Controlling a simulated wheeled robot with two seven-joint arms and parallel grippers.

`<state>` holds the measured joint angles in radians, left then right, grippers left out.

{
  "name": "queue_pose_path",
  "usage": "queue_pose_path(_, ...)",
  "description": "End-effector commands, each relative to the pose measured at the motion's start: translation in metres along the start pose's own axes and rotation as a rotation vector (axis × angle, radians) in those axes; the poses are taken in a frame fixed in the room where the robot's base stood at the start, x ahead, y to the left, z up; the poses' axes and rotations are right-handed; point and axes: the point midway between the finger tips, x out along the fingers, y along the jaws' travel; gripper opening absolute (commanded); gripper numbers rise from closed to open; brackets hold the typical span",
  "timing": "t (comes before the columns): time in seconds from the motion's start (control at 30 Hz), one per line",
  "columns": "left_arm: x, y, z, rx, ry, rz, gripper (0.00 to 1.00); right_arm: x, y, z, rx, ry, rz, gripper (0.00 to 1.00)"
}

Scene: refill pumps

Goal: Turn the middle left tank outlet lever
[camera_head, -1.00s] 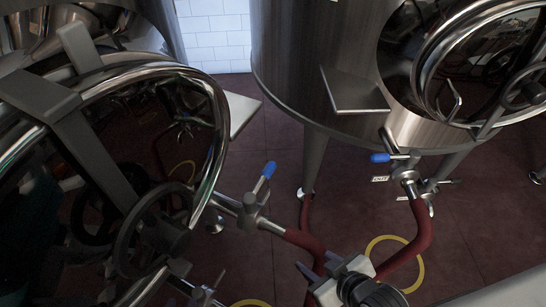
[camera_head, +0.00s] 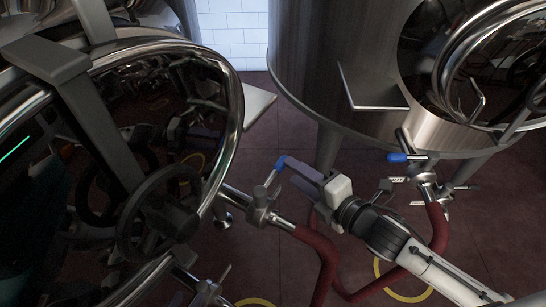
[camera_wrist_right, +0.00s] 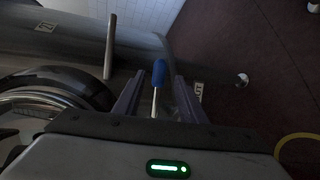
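The left tank's outlet lever (camera_head: 281,163), with a blue grip, rises tilted from its metal valve (camera_head: 261,207) on the short outlet pipe. My right gripper (camera_head: 291,167) reaches in from the lower right, with its fingers at the blue grip. In the right wrist view the blue lever (camera_wrist_right: 158,72) stands between the two spread fingers of my right gripper (camera_wrist_right: 158,88), with visible gaps on both sides. I cannot tell whether either finger touches it. My left gripper is not in view.
The left tank (camera_head: 238,120) has a round door and black handwheel (camera_head: 160,215). Another tank (camera_head: 330,60) at right has its own blue outlet lever (camera_head: 397,157). A red hose (camera_head: 325,262) runs from the left outlet. Open floor lies between the tanks.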

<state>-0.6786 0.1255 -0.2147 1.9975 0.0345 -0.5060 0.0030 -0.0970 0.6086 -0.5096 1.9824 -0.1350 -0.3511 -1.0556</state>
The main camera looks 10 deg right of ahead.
Motion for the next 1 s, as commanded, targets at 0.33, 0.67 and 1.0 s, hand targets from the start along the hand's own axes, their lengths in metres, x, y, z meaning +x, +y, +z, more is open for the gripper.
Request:
queue_pose_path(0.33,0.004,0.001,0.004,0.001,-0.001,0.002,0.31,0.056,0.002,0.000,-0.009,0.002,0.007,0.37)
queue_pose_path(0.67,0.005,0.002,0.011,-0.003,-0.008,0.005,0.31,0.097,0.001,-0.001,-0.009,0.003,0.004,0.37)
queue_pose_path(1.0,0.005,0.002,0.012,-0.004,-0.009,0.005,0.31,0.101,0.001,-0.001,-0.008,0.003,0.003,0.37)
